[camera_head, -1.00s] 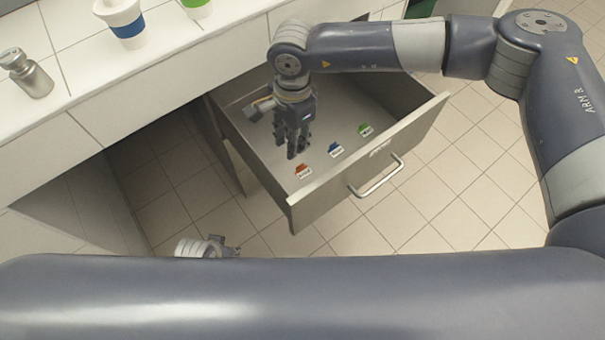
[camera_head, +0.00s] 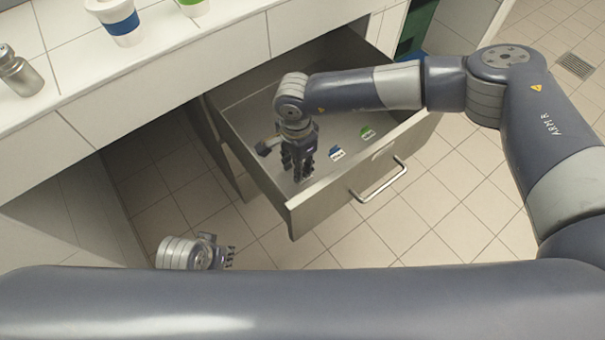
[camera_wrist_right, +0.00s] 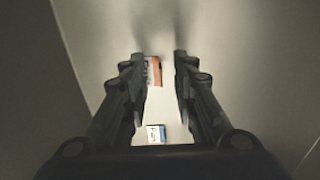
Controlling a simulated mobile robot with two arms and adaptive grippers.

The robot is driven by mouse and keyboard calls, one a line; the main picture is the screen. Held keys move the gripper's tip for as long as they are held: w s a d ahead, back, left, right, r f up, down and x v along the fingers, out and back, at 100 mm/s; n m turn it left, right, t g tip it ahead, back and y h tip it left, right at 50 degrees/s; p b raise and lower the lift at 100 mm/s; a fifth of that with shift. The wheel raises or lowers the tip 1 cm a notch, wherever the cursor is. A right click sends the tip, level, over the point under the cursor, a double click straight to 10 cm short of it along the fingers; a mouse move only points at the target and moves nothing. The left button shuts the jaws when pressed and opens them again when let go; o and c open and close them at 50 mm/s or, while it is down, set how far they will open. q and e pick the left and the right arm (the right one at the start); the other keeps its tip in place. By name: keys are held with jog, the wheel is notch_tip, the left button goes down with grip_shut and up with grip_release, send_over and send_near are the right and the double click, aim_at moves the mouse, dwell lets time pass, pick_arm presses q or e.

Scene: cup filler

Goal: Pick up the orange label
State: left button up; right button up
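The orange label (camera_wrist_right: 154,71) shows in the right wrist view as a small orange and white piece on the drawer floor, between my right fingertips and nearer the left-hand one. In the head view it is hidden behind my right gripper (camera_head: 299,174), which points down inside the open drawer. In the wrist view the right gripper (camera_wrist_right: 160,62) has its fingers apart with nothing clasped. My left gripper (camera_head: 226,254) is low outside the drawer, at lower left; its fingers are too small to judge.
The blue label (camera_head: 336,153) and green label (camera_head: 367,133) lie in the drawer (camera_head: 318,204), to the right of my right gripper. The drawer walls surround the gripper.

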jog(key=shift+f, duration=0.7)
grip_shut()
jog(key=shift+r, duration=0.1)
